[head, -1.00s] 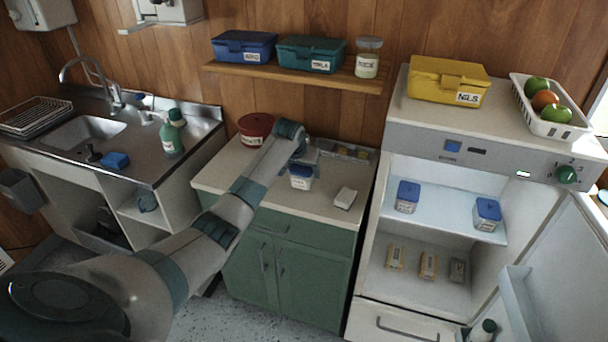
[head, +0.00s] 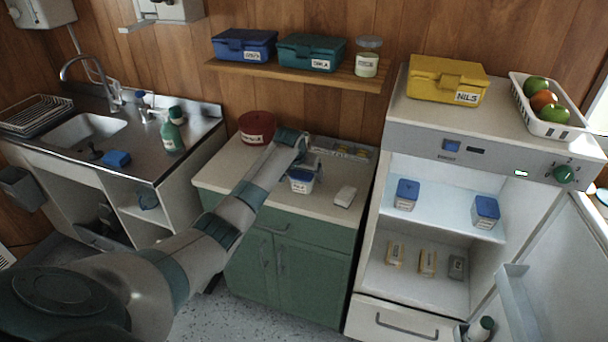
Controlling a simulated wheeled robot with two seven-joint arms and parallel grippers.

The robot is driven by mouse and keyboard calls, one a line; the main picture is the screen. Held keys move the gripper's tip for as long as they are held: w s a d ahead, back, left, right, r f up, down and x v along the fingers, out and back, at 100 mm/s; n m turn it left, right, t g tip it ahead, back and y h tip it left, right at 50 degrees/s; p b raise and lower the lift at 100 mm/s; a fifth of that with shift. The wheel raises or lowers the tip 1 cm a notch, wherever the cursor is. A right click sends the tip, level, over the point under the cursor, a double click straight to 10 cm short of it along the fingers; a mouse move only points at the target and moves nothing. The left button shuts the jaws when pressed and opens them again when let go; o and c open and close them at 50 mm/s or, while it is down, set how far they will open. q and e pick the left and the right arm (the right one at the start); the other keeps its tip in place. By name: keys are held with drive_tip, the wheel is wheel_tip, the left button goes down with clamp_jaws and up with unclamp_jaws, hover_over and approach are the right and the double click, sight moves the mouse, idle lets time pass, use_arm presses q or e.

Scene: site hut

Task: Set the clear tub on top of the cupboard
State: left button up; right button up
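The clear tub (head: 301,185), with a blue lid and a white label, is upright at the green cupboard's pale top (head: 259,187), near its middle. My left gripper (head: 303,168) comes down over the tub from above and appears shut on it at the lid. The fingertips are small and partly hidden by my wrist. The tub's base is at or just above the cupboard top; I cannot tell whether it touches. My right gripper is not in view.
A red round tin (head: 257,127) stands behind left on the cupboard, a small white box (head: 345,196) to the right, and a grey divided tray (head: 345,151) behind. The open fridge (head: 440,219) is at right, holding two more blue-lidded tubs. The sink counter (head: 150,165) is at left.

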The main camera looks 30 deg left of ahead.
use_arm(q)
drive_tip(key=shift+r, duration=0.15)
drive_tip(key=b+v, duration=0.2)
drive_tip(key=v, duration=1)
idle(0.4)
